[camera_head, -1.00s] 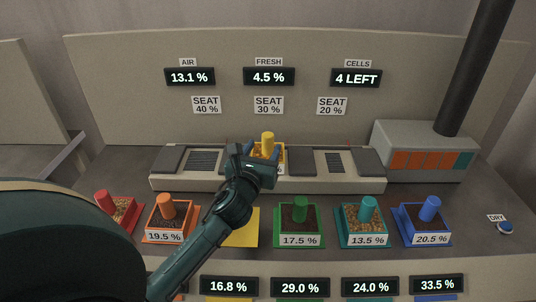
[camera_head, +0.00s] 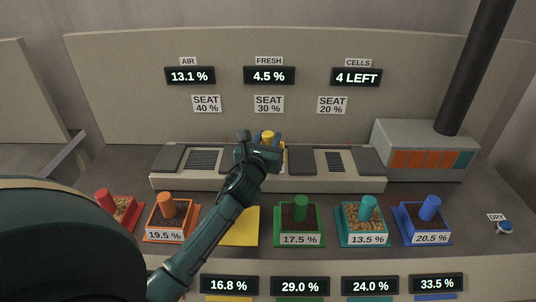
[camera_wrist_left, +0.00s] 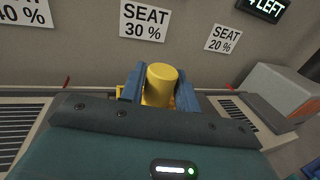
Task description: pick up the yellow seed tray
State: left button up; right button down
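The yellow seed tray (camera_head: 267,134) sits in the middle seat of the long bench unit, under the SEAT 30 % sign. Its upright yellow knob shows above my left gripper (camera_head: 268,143), which hides most of the tray. In the left wrist view the yellow tray's knob (camera_wrist_left: 161,83) stands between the two blue fingers of my left gripper (camera_wrist_left: 160,90). The fingers are spread, one on each side of the knob, and do not look closed on it. My right gripper is not in view.
Red (camera_head: 122,208), orange (camera_head: 168,214), green (camera_head: 300,215), teal (camera_head: 366,218) and blue (camera_head: 428,216) trays stand in a front row. A bare yellow pad (camera_head: 240,228) lies between orange and green. A grey box with a black pipe (camera_head: 425,150) stands at right.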

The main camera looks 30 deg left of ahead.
pick_arm(q)
grip_shut()
dwell(0.3)
